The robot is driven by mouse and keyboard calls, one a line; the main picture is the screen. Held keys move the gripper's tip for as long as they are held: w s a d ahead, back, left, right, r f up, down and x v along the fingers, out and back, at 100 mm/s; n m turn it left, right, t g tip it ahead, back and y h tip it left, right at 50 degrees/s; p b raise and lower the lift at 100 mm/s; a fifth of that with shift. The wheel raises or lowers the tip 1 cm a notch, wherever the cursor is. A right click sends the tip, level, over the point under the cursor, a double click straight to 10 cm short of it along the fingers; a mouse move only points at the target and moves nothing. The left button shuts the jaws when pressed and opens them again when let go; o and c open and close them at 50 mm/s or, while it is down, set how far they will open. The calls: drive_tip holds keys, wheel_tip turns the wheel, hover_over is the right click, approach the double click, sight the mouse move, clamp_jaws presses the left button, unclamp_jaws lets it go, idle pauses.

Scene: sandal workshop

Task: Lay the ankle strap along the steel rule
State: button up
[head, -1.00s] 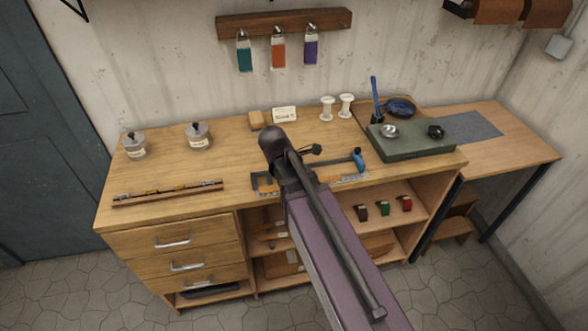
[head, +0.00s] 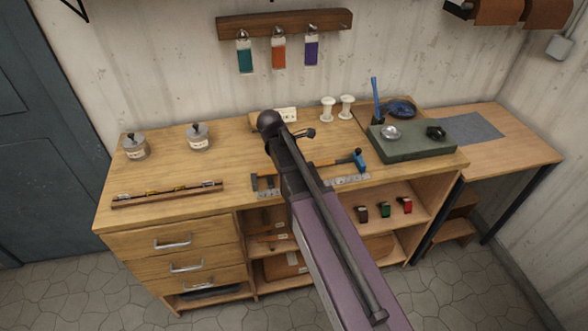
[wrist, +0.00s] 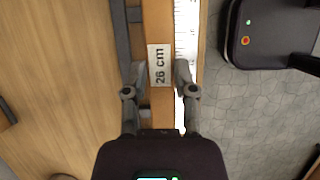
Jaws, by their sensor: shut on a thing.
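The ankle strap is an orange-brown strip (wrist: 157,22) with a white "26 cm" label (wrist: 159,65), running lengthwise through the middle of the wrist view. My gripper (wrist: 158,73) is shut on it, one finger at each side by the label. In the head view, the strap (head: 326,163) shows right of my arm and looks raised off the bench; my arm hides its middle and my fingers. The steel rule (head: 348,181) lies along the bench's front edge. In the wrist view, the rule (wrist: 186,28) runs beside the strap, on its right, roughly parallel.
A clamp-like tool with a blue end (head: 359,160) lies just behind the rule; its grey bar (wrist: 122,35) is left of the strap. A wooden rack (head: 167,194) and two jars stand left. A green slab (head: 412,142) is right.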

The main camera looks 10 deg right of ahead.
drive_tip(key=shift+w, duration=0.5)
wheel_tip(320, 180, down, 4)
drive_tip(key=b, duration=0.3)
drive_tip(key=shift+r+b, duration=0.15)
drive_tip(key=shift+b, duration=0.15)
drive_tip(key=shift+f+b, duration=0.55)
drive_tip(key=shift+f, duration=0.05)
drive_tip(key=o, duration=0.9)
drive_tip(key=shift+r, duration=0.1)
drive_tip(key=shift+c, duration=0.2)
drive_tip(key=shift+r, duration=0.15)
drive_tip(key=shift+r+p, duration=0.65)
drive_tip(key=shift+p, duration=0.2)
drive_tip(key=p+v, duration=1)
drive_tip(key=v, duration=0.1)
drive_tip(key=shift+a+r+p, duration=0.2)
drive_tip(key=shift+p, duration=0.1)
